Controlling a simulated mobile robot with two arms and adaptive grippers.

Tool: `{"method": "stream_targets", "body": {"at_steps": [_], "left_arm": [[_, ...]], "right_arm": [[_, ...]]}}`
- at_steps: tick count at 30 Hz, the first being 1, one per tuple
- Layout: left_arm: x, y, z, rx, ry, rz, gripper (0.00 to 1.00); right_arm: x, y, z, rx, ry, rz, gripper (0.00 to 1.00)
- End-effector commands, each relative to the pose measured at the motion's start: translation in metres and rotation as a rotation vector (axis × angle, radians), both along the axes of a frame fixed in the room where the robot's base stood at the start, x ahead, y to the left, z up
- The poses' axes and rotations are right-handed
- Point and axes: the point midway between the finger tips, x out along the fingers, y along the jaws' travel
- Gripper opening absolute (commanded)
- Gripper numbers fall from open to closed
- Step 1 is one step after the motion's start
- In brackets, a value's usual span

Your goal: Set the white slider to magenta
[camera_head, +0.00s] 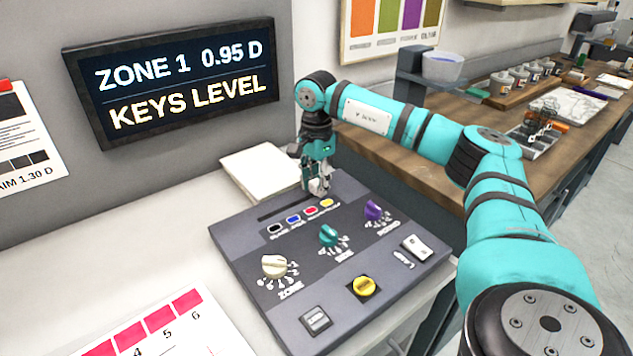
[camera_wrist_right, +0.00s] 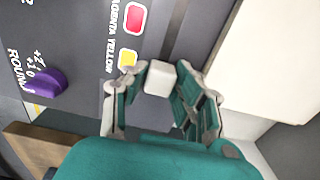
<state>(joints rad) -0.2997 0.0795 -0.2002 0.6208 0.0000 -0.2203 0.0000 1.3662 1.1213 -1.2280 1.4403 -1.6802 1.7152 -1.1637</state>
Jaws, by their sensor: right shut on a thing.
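The white slider (camera_wrist_right: 158,78) is a small pale block, held between the fingertips of my right gripper (camera_wrist_right: 157,82). In the head view my right gripper (camera_head: 318,186) is at the far right end of the dark console (camera_head: 232,242), its fingers hiding the slider. The slider's slot (camera_wrist_right: 182,30) runs past a row of colour patches. In the wrist view the slider is beside the yellow patch (camera_wrist_right: 128,58), slightly past it on the side away from the magenta patch (camera_wrist_right: 135,17). The magenta patch also shows in the head view (camera_head: 310,209). My left gripper is out of view.
The console also carries a cream knob (camera_head: 274,267), a teal knob (camera_head: 328,234), a purple knob (camera_head: 373,211), a yellow button (camera_head: 364,286) and switches. A pale block (camera_head: 265,170) lies behind it. A wall screen (camera_head: 175,80) reads "ZONE 1 0.95 D" and "KEYS LEVEL".

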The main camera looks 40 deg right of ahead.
Motion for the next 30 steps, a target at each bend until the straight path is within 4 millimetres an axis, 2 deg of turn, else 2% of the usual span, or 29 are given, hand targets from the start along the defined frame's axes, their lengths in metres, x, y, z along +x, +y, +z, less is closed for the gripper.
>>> {"method": "stream_targets", "body": {"at_steps": [3,11,20,29,30], "left_arm": [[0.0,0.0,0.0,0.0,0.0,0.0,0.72],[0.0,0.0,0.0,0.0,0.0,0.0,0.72],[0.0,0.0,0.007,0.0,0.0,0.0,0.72],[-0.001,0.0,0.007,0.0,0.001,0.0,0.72],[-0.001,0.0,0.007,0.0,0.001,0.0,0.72]], "right_arm": [[0.0,0.0,0.0,0.0,0.0,0.0,0.0],[0.0,0.001,0.0,0.0,0.0,0.001,0.0],[0.005,0.042,0.001,0.001,0.0,0.004,0.0],[0.006,0.046,0.001,0.001,-0.001,0.002,0.0],[0.006,0.045,0.001,0.001,-0.001,0.002,0.29]]}}
